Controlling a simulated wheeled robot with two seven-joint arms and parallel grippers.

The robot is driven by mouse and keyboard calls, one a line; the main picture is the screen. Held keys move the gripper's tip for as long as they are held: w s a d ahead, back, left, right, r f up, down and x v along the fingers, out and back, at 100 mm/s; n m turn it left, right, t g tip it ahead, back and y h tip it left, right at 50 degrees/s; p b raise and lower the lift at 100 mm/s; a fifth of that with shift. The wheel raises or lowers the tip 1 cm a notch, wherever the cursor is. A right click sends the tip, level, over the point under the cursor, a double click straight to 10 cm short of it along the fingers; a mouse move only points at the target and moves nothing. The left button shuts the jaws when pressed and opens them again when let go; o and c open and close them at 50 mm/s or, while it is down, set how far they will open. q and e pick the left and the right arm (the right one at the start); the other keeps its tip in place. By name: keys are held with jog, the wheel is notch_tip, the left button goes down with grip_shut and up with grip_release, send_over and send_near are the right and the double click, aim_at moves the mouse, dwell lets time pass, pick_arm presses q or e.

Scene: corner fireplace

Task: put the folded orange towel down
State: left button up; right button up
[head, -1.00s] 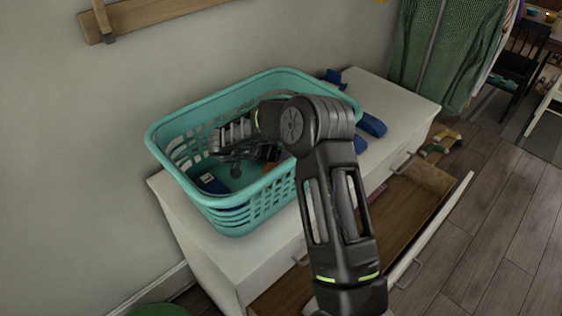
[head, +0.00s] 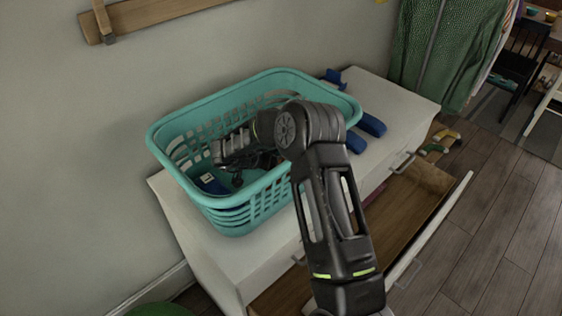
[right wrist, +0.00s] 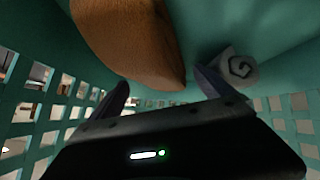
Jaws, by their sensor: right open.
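The orange towel (right wrist: 130,40) shows in the right wrist view as a smooth folded form against the teal inside of the laundry basket (head: 230,222). My right gripper (right wrist: 160,90) is inside the basket. Its two fingers are spread apart with nothing between them, and the towel lies just beyond them, towards the upper left. In the head view my right arm reaches down into the basket and hides the towel and most of the fingers. I cannot tell whether a finger touches the towel. My left gripper is not in view.
A grey rolled cloth (right wrist: 236,68) is beside the right finger. A dark blue item (head: 212,184) lies in the basket. A drawer (head: 400,222) is pulled open in front.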

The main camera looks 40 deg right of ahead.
jog(key=b+v, duration=0.1)
jog(key=v, duration=1.1)
jog(key=shift+r, duration=0.1)
